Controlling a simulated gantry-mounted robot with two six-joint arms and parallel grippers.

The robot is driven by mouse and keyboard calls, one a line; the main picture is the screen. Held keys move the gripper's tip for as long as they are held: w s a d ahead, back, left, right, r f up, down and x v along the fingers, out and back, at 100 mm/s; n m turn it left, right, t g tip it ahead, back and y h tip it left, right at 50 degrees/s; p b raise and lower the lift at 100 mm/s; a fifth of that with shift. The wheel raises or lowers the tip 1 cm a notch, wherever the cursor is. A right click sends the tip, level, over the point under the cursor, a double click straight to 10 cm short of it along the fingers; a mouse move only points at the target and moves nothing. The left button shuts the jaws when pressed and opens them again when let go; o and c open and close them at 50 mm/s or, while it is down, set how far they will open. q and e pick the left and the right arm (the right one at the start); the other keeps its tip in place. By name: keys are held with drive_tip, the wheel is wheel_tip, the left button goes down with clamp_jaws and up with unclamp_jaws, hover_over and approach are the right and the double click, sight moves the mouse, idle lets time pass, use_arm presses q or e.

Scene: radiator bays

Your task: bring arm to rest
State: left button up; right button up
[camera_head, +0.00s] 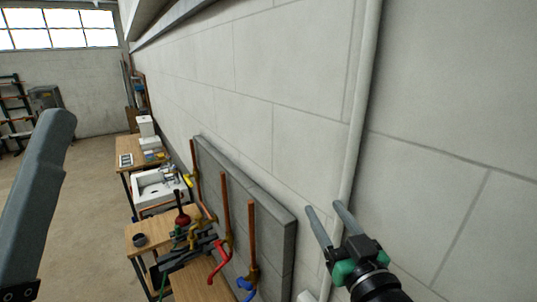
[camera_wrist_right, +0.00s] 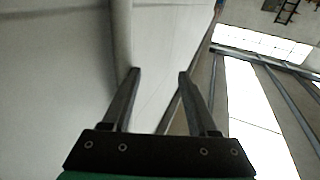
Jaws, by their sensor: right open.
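My right gripper (camera_head: 324,206) is at the lower right of the head view, raised in front of the grey block wall. Its two grey fingers are apart with nothing between them. The right wrist view also shows this gripper (camera_wrist_right: 159,72) open and empty, with a pale wall and a pipe beyond its fingers. A large grey finger of my left gripper (camera_head: 38,190) stands close to the camera at the left edge of the head view. Its other finger is out of the picture, so its opening is hidden.
A white vertical pipe (camera_head: 357,110) runs along the wall behind the right gripper. Below stand a grey panel (camera_head: 268,215) with copper pipes and red and blue valve handles, a wooden bench (camera_head: 150,228) with tools, and a white sink (camera_head: 150,190).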

drive_tip(key=s+d+r+m+t+h, duration=0.1)
drive_tip(key=s+d+r+t, duration=0.2)
drive_tip(key=s+r, duration=0.7)
drive_tip(key=s+d+r+m+t+h, duration=0.1)
drive_tip(key=s+d+r+t, duration=0.3)
drive_tip(key=s+r, duration=0.6)
wheel_tip(320, 180, up, 2)
drive_tip(key=shift+s+t, duration=0.2)
drive_tip(key=shift+t, duration=0.7)
